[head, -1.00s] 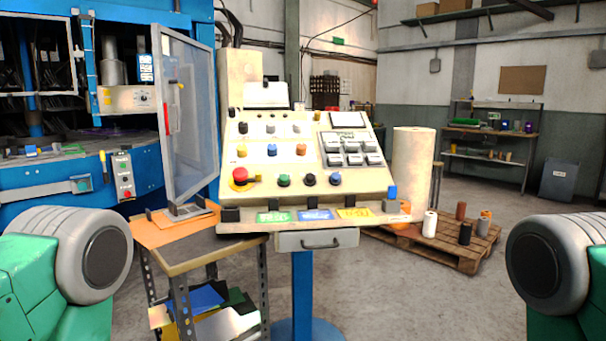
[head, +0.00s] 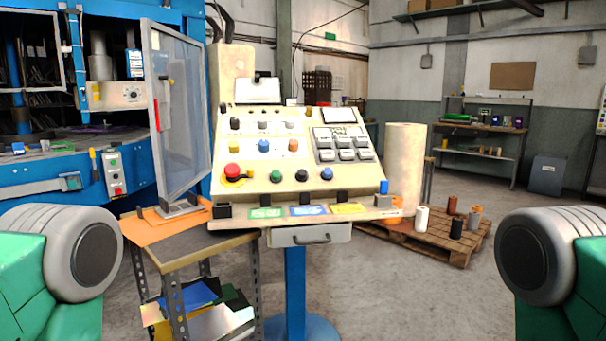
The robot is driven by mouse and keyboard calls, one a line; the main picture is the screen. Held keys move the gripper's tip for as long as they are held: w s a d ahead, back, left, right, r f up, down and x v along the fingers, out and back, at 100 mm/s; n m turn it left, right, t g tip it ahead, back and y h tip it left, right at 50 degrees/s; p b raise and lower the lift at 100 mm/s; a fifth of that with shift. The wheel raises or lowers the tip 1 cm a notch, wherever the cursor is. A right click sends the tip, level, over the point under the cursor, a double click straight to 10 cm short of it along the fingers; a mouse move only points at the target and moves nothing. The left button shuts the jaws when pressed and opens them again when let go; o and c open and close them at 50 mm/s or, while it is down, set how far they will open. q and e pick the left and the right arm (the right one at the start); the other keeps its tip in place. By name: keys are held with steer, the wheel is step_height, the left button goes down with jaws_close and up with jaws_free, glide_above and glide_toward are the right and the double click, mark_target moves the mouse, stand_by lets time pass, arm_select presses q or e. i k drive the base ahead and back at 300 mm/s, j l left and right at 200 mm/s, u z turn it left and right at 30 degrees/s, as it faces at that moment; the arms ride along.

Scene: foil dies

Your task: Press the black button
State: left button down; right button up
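The black button (head: 302,175) is a small round knob on the lower row of the cream control panel (head: 243,190). It sits between a green button (head: 276,176) on its left and a blue button (head: 327,174) on its right. A red emergency button (head: 233,171) with a yellow base is further left in the same row. Parts of my two arms show at the lower left and lower right edges, well apart from the panel. Neither of my grippers shows in this view.
A small side table (head: 190,255) with an orange sheet (head: 150,232) stands at the panel's left, below a framed clear guard (head: 185,115). A wooden pallet (head: 425,238) with spools and a pale roll (head: 404,165) is at the right. The floor at right is open.

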mark_target(302, 173)
steer(key=i+l+z, duration=0.15)
steer(key=i+l, duration=1.25)
steer(key=i, duration=0.05)
